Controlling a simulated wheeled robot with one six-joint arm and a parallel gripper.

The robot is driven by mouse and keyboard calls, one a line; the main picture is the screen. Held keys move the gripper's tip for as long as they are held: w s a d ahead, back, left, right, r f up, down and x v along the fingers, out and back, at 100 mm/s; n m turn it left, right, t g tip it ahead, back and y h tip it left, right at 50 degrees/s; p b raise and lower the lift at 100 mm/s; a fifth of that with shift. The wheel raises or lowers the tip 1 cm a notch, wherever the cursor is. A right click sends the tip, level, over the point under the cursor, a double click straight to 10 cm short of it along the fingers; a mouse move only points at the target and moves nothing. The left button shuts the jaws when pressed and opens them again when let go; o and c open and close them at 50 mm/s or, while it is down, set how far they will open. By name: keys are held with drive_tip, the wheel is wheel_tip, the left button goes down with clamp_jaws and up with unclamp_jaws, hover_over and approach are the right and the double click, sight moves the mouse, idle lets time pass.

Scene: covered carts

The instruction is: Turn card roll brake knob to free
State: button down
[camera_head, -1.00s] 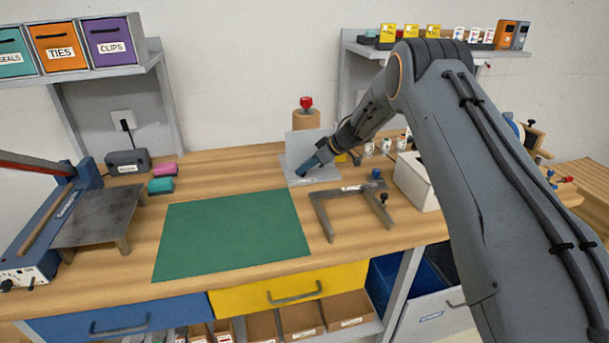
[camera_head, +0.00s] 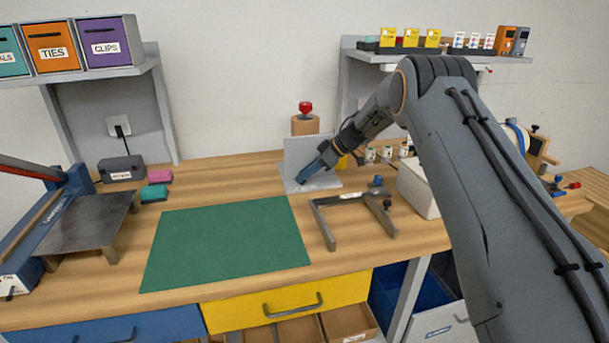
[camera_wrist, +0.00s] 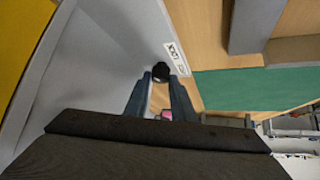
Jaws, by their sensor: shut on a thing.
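My gripper (camera_head: 312,171) reaches down to a grey L-shaped stand (camera_head: 299,152) at the back middle of the bench. In the wrist view its two dark blue fingers (camera_wrist: 161,82) close around a small black round knob (camera_wrist: 161,71) low on the grey stand. A white label (camera_wrist: 176,56) sits beside the knob, but I cannot read it. In the head view the fingers hide the knob, so its turned position is not clear. Behind the stand is a brown block with a red knob (camera_head: 306,108).
A green mat (camera_head: 228,245) lies at the front. Pink and green blocks (camera_head: 155,193) lie to the left. A shelf (camera_head: 440,55) hangs behind my arm.

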drive_tip(key=c, duration=1.5)
unclamp_jaws()
drive_tip(key=shift+d+f, duration=0.25)
drive_tip(key=shift+d, duration=0.1)
drive_tip(key=shift+a+r, duration=0.1)
drive_tip(key=shift+a, duration=0.1)
drive_tip(key=shift+a+r, duration=0.15)
drive_tip(key=shift+s+r+p, duration=0.1)
drive_tip(key=shift+p, duration=0.35)
